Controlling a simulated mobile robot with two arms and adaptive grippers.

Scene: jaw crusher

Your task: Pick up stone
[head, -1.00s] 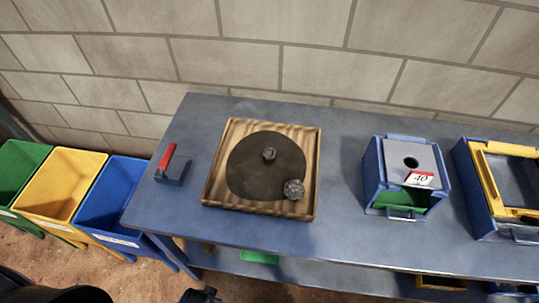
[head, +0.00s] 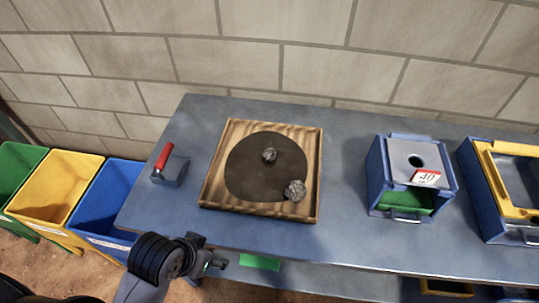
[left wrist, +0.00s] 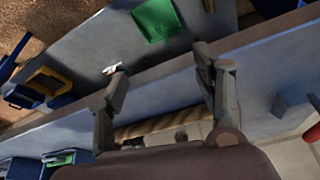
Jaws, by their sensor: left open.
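Two rough grey stones lie in a square wooden tray (head: 210,185) with a dark round floor. The smaller stone (head: 269,154) is near the tray's middle. The larger stone (head: 295,190) is near its front right corner. My left gripper (head: 216,263) is at the table's front edge, in front of the tray and apart from both stones. In the left wrist view my left gripper (left wrist: 160,68) has its two fingers spread with nothing between them. Part of the tray (left wrist: 150,126) shows behind the fingers there, partly hidden by the gripper body. My right gripper is not in view.
A red-handled device (head: 170,168) stands left of the tray on the blue-grey table (head: 345,225). A blue box marked 40 (head: 412,180) and a yellow-framed box (head: 490,185) stand to the right. Green, yellow and blue bins stand left of the table. A wall is behind.

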